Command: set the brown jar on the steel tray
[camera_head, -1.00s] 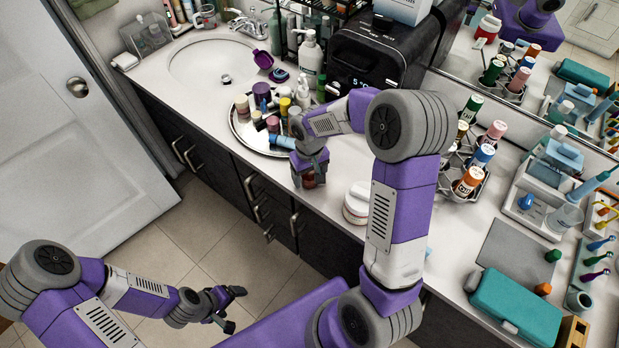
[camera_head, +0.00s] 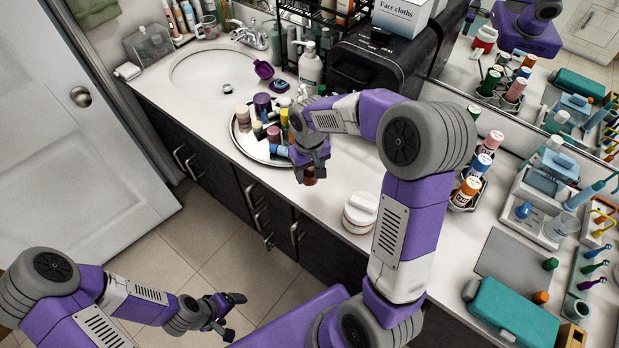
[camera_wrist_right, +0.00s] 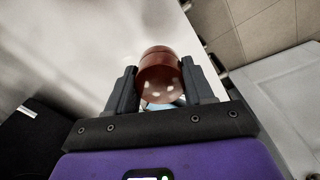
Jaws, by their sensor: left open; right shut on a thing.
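The brown jar (camera_head: 309,178) is in my right gripper (camera_head: 311,171), near the counter's front edge. In the right wrist view the reddish-brown round jar (camera_wrist_right: 160,75) sits between the two dark fingers (camera_wrist_right: 160,88), which are shut on it. In the head view the gripper hides most of the jar; whether it touches the counter cannot be told. A round silvery tray (camera_head: 241,143) lies just left of the right gripper, crowded with several small bottles and jars. My left gripper (camera_head: 233,316) is open and empty over the floor.
A white lidded tub (camera_head: 360,210) stands right of the held jar. A soap bottle (camera_head: 310,66) and a black box (camera_head: 365,70) stand behind the tray; the sink (camera_head: 212,75) is left. A grey flat mat (camera_head: 515,262) and a teal case (camera_head: 512,306) lie at right.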

